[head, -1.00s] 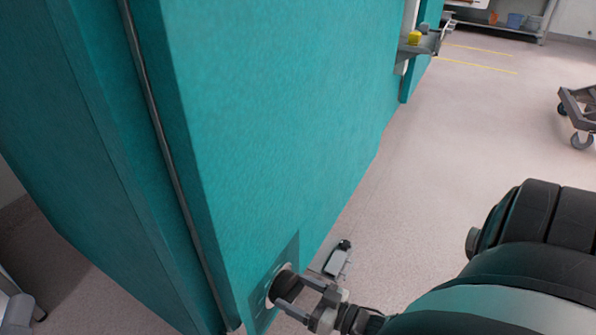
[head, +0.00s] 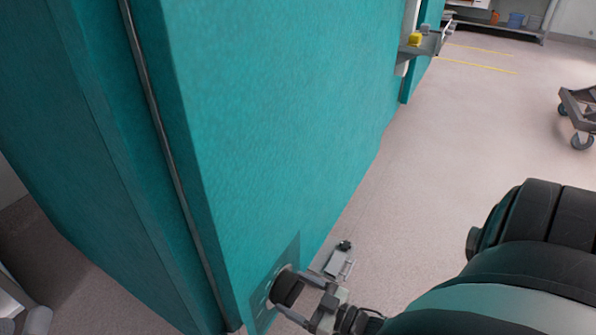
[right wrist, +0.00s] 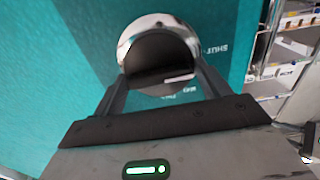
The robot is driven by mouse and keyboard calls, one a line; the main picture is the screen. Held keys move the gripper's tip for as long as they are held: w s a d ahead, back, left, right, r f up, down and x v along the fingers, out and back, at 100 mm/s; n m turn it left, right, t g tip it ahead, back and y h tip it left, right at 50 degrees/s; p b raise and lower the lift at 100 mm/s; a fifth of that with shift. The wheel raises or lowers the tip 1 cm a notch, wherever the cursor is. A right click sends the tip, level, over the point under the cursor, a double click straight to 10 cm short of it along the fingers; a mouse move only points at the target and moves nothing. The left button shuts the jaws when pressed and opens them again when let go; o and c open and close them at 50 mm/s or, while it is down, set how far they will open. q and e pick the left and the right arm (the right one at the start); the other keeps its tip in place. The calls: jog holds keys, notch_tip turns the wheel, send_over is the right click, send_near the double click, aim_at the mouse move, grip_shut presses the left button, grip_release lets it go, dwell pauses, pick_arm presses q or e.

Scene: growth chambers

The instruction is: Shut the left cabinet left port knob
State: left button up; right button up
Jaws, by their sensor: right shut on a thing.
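The port knob (head: 286,291) is dark and sits on a plate (head: 262,302) low on the teal cabinet (head: 270,130). My right gripper (head: 296,294) is shut on the knob, one finger on each side. The right wrist view shows the knob (right wrist: 158,58) in a shiny ring between my right gripper's fingers (right wrist: 160,85). A pale mark (right wrist: 180,78) shows on the knob's lower right. The word SHUT (right wrist: 214,50) is printed to the right of the knob; another label below is partly hidden. My left gripper cannot be made out in these views.
A small grey device (head: 337,262) shows just beyond the knob. A grey shelf (head: 424,46) with a yellow item (head: 415,39) sticks out farther along. A wheeled cart (head: 580,115) stands at the right. The floor (head: 470,120) between is clear.

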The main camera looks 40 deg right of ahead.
jog(key=o, duration=0.8)
jog(key=shift+c, duration=0.2)
pick_arm(q)
jog(key=shift+s+d+f+n+g+y+p, duration=0.15)
jog(key=shift+s+f+n+g+p, duration=0.35)
jog(key=shift+f, duration=0.25)
jog(key=shift+s+d+f+n+g+y+p, duration=0.15)
jog(key=shift+s+f+n+g+p, duration=0.25)
jog(key=shift+f+n+g, duration=0.25)
pick_arm(e)
jog(key=v, duration=1.5)
jog(key=shift+s, duration=0.4)
jog(key=shift+d+r, duration=0.1)
jog(key=shift+d, duration=0.05)
